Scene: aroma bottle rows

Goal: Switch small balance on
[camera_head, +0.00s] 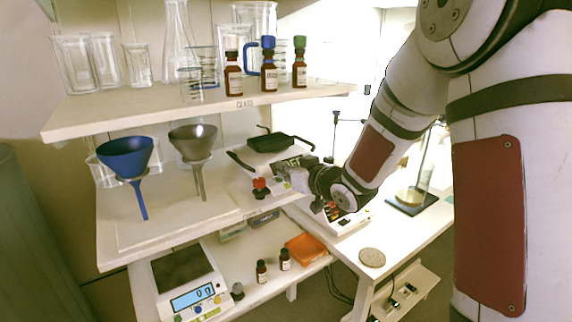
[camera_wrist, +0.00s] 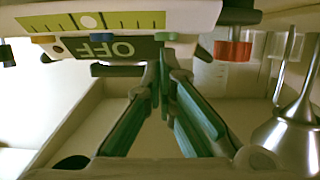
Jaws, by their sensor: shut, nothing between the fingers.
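The small balance (camera_head: 249,181) is a pale device with a dark pan and dark handles on the middle shelf, partly hidden by my gripper (camera_head: 283,172). In the wrist view, its front appears upside down, with a dark panel reading OFF (camera_wrist: 117,48), a yellow scale strip (camera_wrist: 130,21) and green, orange and blue buttons (camera_wrist: 165,36). A red knob (camera_wrist: 233,50) is to the right.
A larger balance (camera_head: 185,283) with a lit blue display stands on the lower shelf. A blue funnel (camera_head: 125,157) and a grey funnel (camera_head: 193,142) stand left on the middle shelf. Brown bottles (camera_head: 269,70) and glassware are above. A metal funnel (camera_wrist: 290,138) is close right.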

